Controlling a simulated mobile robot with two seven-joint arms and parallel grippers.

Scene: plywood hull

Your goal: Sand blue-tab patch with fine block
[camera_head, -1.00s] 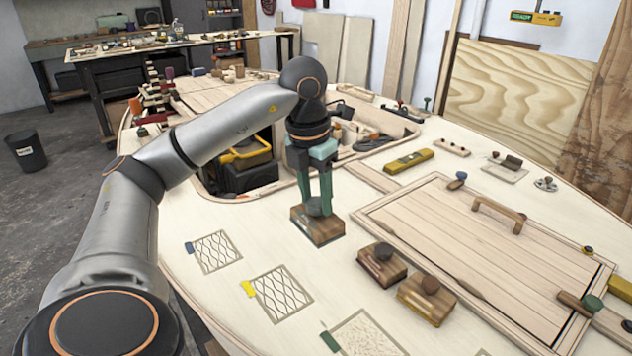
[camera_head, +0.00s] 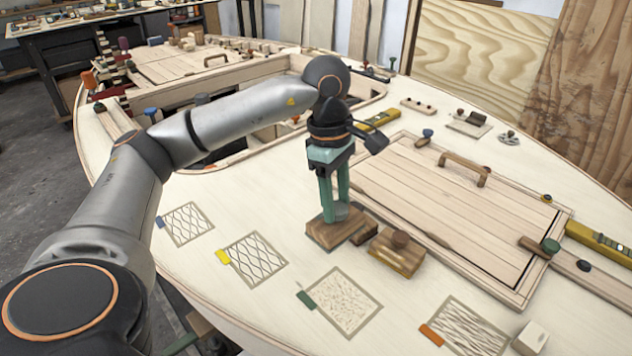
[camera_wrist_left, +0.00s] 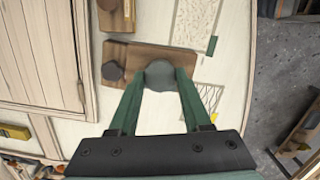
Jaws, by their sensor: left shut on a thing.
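My left gripper (camera_head: 340,210) is shut on the knob of a wooden sanding block (camera_head: 322,238). The left wrist view also shows this block (camera_wrist_left: 150,60) and its grey knob (camera_wrist_left: 160,75) between the fingers. I cannot tell whether it touches the deck, nor its grit. The blue-tab patch (camera_head: 187,224), with crossed wavy lines, lies left of the held block; its blue tab (camera_head: 160,222) is at its left side. A second block (camera_head: 365,235) is partly hidden behind the held one. A third block (camera_head: 397,256) stands to the right. My right gripper is out of view.
Yellow-tab (camera_head: 254,261), green-tab (camera_head: 343,301) and orange-tab (camera_head: 468,326) patches lie along the near deck. A hatch panel (camera_head: 450,210) with a handle is at right. A pale block (camera_head: 530,338) stands at lower right. Bare deck lies left of the held block.

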